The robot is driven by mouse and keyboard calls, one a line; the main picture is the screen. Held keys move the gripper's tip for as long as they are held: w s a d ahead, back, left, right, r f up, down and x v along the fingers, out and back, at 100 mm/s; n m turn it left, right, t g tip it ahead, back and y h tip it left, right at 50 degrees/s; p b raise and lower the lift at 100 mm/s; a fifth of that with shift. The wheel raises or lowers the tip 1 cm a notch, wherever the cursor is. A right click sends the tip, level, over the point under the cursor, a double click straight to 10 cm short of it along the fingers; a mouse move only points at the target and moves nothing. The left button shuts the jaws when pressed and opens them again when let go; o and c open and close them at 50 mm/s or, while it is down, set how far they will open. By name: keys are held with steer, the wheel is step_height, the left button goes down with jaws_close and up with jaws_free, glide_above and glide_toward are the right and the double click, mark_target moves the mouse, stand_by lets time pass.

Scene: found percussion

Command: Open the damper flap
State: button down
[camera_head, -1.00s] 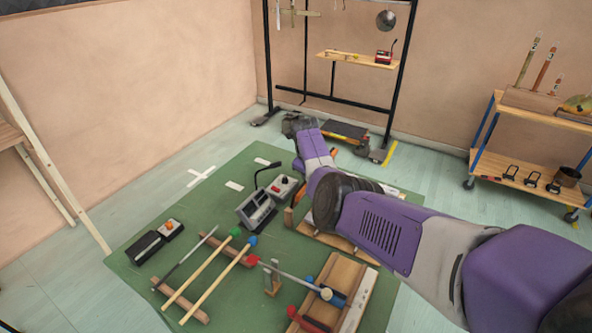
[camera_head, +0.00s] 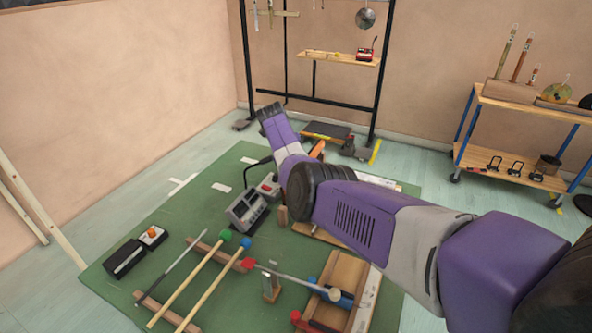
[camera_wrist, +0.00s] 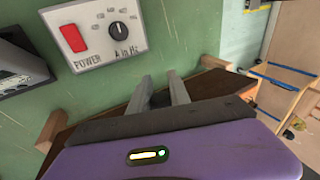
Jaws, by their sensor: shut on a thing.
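In the wrist view my gripper (camera_wrist: 164,84) points away from the camera, its two grey fingers close together. They are shut on a small dark piece (camera_wrist: 163,98) that shows only partly between them. A dark brown wooden body (camera_wrist: 215,83) with paler wooden ends (camera_wrist: 50,130) lies under and beyond the fingers, partly hidden by my purple wrist. I cannot tell for sure which part of it is the damper flap, or how far it stands open. In the head view my arm hides the gripper and most of this wooden body.
A pale control box (camera_wrist: 92,32) with a red switch and black knob sits close beyond the fingers. On the green mat (camera_head: 190,215) lie several mallets (camera_head: 200,280), a grey device (camera_head: 247,208) and an open wooden box (camera_head: 345,275). A black rack (camera_head: 378,80) stands behind.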

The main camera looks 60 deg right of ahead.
steer(key=shift+f, duration=0.2)
steer(key=c, duration=1.3)
jaws_free()
steer(key=shift+o, duration=0.2)
steer(key=shift+r, duration=0.15)
steer(key=v, duration=0.7)
steer(key=shift+r, duration=0.3)
steer(key=shift+a, duration=0.15)
